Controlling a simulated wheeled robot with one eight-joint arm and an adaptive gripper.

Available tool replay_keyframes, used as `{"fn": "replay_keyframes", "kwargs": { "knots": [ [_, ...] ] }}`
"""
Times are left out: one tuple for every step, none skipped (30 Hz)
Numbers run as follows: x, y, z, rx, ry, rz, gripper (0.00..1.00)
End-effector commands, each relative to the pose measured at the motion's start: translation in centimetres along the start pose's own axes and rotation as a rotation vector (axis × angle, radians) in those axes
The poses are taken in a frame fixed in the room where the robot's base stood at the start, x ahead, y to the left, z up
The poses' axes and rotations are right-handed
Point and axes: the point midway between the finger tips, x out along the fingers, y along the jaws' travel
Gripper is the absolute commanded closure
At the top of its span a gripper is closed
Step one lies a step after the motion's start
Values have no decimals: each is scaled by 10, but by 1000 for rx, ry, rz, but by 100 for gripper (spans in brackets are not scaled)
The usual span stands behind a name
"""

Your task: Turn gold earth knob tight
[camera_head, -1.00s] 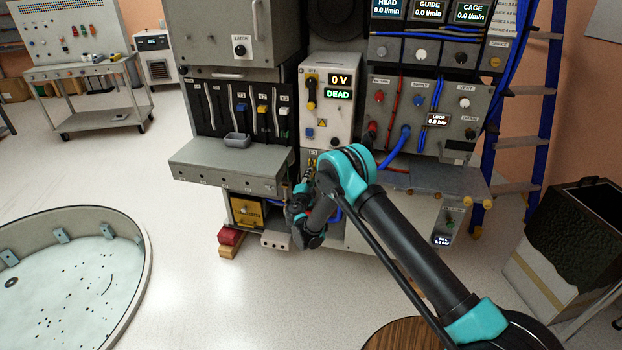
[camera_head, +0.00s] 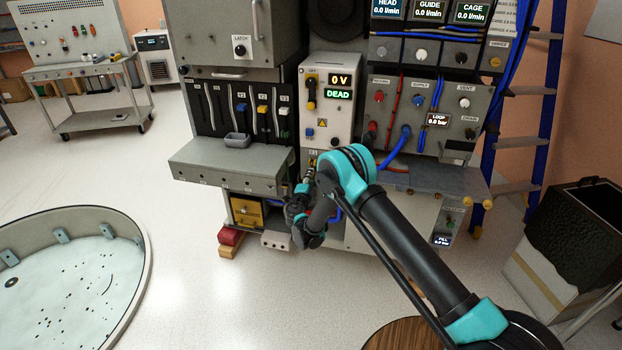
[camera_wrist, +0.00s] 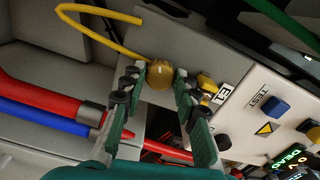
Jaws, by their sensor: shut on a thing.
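The round gold earth knob (camera_wrist: 160,74) shows in the wrist view, on the grey panel beside the label E1. My gripper (camera_wrist: 159,80) has one finger on each side of the knob and is shut on it. A yellow cable (camera_wrist: 90,38) loops to the left of the knob. In the head view my gripper (camera_head: 309,177) reaches in low at the white control box (camera_head: 328,107), whose displays read 0 V and DEAD. My own arm hides the knob there.
In the wrist view a red hose (camera_wrist: 50,99) and a blue hose (camera_wrist: 45,118) run past the left finger. A grey shelf (camera_head: 225,168) juts out left of my gripper.

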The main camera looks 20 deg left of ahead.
Motion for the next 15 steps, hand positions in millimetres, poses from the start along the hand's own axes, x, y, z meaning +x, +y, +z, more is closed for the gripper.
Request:
{"fn": "replay_keyframes", "kwargs": {
  "knots": [
    [0, 1, 0, 1, 0, 1, 66],
    [0, 1, 0, 1, 0, 1, 63],
    [0, 1, 0, 1, 0, 1, 58],
    [0, 1, 0, 0, 0, 1, 54],
    [0, 1, 0, 0, 0, 1, 50],
    [0, 0, 0, 0, 0, 1, 49],
    [0, 0, 0, 0, 0, 1, 49],
    [0, 0, 0, 0, 0, 1, 49],
    [0, 0, 0, 0, 0, 0, 49],
    [0, 0, 0, 0, 0, 0, 49],
    [0, 0, 0, 0, 0, 0, 49],
    [0, 0, 0, 0, 0, 0, 49],
    [0, 0, 0, 0, 0, 0, 49],
    [-1, 0, 0, 0, 0, 0, 49],
    [-2, 0, 0, -1, 0, 0, 49]
  ]
}}
